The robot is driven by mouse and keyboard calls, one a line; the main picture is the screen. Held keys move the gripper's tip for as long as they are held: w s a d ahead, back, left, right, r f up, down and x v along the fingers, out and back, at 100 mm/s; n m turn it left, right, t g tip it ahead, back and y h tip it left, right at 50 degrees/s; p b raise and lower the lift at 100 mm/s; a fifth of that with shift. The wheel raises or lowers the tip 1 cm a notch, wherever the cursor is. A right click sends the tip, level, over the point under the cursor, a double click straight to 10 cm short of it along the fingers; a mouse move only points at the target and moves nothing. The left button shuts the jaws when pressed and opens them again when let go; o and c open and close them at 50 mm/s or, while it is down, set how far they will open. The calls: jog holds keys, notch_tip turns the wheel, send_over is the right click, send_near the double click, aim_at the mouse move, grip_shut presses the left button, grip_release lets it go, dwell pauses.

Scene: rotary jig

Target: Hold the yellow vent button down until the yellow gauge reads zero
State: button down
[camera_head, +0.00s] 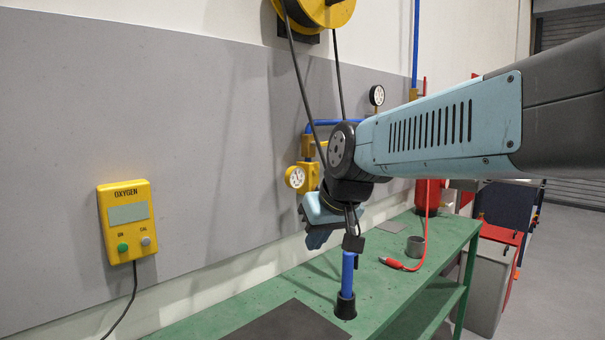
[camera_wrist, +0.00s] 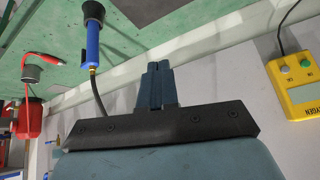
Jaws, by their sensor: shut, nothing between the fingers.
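I cannot make out a yellow vent button in either view; my arm covers part of the yellow fittings. My gripper (camera_head: 317,239) is below the gauge in the head view, pointing down and left. In the wrist view, its two fingers (camera_wrist: 157,68) are together with nothing between them. It does not appear to touch the gauge.
A blue nozzle with a black cup (camera_head: 347,283) hangs close to my gripper, also in the wrist view (camera_wrist: 93,42). A yellow oxygen box (camera_head: 128,222) is on the wall at left.

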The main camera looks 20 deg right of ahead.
aim_at(316, 171)
jog(key=w+d+r+m+t+h, duration=0.1)
jog(key=w+d+r+t, duration=0.1)
jog(key=w+d, duration=0.8)
jog(key=w+d+r+m+t+h, duration=0.1)
jog(key=w+d+r+t+h, duration=0.1)
jog(key=w+d, duration=0.9)
jog(key=shift+w+r, duration=0.45)
jog(key=shift+r, duration=0.15)
jog(key=shift+w, duration=0.15)
jog(key=shift+w+a, duration=0.5)
jog(key=shift+w, duration=0.85)
jog(key=shift+w+a, duration=0.5)
jog(key=shift+w, duration=0.8)
jog(key=shift+w+a, duration=0.5)
jog(key=shift+w, duration=0.85)
jog(key=shift+w, duration=0.1)
jog(key=shift+w+a, duration=0.15)
jog(key=shift+w, duration=0.15)
